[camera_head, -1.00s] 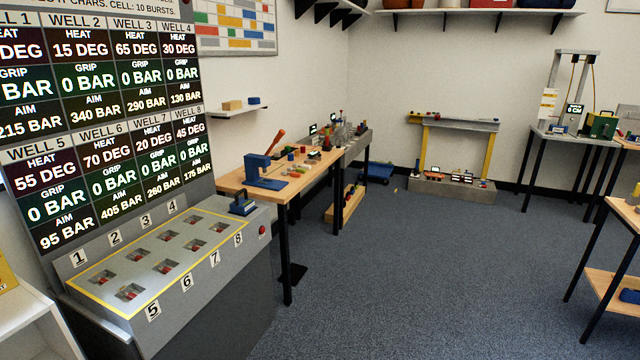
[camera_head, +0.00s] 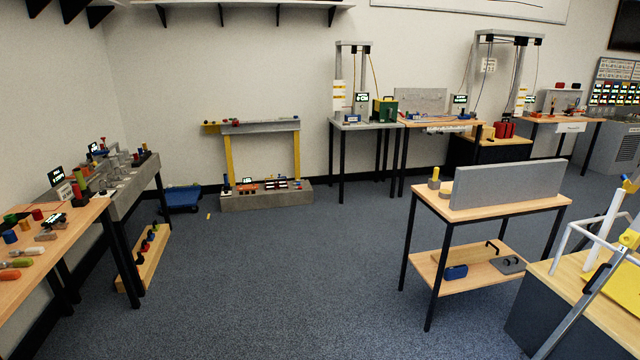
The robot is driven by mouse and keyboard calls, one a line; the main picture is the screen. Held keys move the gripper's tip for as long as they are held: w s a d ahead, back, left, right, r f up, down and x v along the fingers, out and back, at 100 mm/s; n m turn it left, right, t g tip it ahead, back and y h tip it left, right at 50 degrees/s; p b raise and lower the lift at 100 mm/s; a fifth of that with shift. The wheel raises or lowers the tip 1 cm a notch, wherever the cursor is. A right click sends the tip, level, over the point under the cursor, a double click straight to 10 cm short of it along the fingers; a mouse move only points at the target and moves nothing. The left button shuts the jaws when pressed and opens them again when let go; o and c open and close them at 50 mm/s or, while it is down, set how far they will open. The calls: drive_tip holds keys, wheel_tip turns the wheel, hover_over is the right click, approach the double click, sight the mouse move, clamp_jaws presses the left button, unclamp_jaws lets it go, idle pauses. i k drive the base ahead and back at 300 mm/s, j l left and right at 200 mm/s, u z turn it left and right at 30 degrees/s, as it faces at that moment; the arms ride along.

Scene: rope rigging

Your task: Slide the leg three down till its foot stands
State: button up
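At the right edge of the head view stands part of a frame with several pale tubular legs. My gripper is not in view.
The frame stands at a wood-topped dark bench (camera_head: 553,291) with a yellow sheet (camera_head: 617,290). Left of it is a wooden table (camera_head: 428,203) with a grey upright panel (camera_head: 508,185). Workbenches line the left side and back wall. The blue-grey carpet (camera_head: 290,270) in the middle is clear.

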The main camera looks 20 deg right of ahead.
sight(602, 275)
drive_tip(key=i+z, duration=0.3)
drive_tip(key=i, duration=0.55)
drive_tip(key=i+j+z, duration=0.15)
drive_tip(key=i+z, duration=0.15)
drive_tip(key=i, duration=0.55)
drive_tip(key=i+z, duration=0.2)
drive_tip(key=z, duration=0.3)
drive_tip(key=i+j+z, duration=0.1)
drive_tip(key=i+z, duration=0.15)
drive_tip(key=z, duration=0.2)
drive_tip(key=i+j+z, duration=0.15)
drive_tip(key=z, duration=0.35)
